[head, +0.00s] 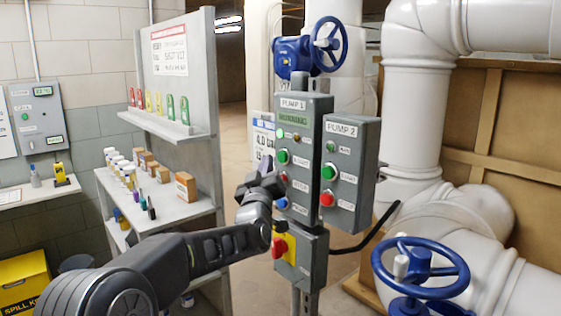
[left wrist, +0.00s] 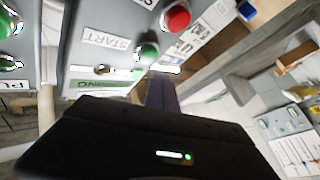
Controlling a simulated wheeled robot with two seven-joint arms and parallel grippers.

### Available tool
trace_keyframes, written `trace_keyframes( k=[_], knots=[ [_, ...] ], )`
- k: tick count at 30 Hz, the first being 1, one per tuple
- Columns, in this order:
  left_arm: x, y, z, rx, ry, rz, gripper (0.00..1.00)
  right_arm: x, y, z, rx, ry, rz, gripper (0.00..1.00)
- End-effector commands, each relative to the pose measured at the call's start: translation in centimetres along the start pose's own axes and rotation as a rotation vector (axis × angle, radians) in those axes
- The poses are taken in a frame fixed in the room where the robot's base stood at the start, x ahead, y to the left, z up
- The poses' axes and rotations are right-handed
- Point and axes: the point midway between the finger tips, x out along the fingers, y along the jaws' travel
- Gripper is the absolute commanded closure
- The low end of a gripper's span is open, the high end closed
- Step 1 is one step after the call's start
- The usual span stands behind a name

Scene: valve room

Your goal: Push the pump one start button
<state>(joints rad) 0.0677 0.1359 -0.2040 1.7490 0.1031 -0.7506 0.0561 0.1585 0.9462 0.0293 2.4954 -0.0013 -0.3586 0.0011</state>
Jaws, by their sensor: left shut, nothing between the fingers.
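The pump one box (head: 318,150) is a grey panel on a post, with a green display strip that seems to read RUNNING. Its green start button (head: 282,156) is at the left of the face, above a red button and a blue button (head: 281,203). My left gripper (head: 270,184) is shut and empty, in front of the box's left side, just below the start button. In the left wrist view the green button (left wrist: 148,52) beside the START label shows just beyond my dark fingers (left wrist: 162,90). I cannot tell whether they touch. My right gripper is out of view.
The pump two box (head: 352,165) stands close at the right, with its own green and red buttons. A red switch on a yellow plate (head: 287,243) is below. A blue valve wheel (head: 420,268) is at lower right. A shelf (head: 160,190) with bottles stands left.

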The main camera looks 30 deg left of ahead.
Motion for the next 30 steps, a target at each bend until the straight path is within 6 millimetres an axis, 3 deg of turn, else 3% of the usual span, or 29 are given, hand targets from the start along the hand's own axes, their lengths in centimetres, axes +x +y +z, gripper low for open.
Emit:
trace_keyframes(
  k=[10, 30],
  knots=[
    [-2.5, -1.9, -1.5, -0.001, 0.002, -0.001, 1.0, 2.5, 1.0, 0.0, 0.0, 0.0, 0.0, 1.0],
    [-2.7, -2.0, -1.9, 0.0, -0.001, -0.001, 1.0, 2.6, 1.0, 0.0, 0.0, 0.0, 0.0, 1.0]
  ],
)
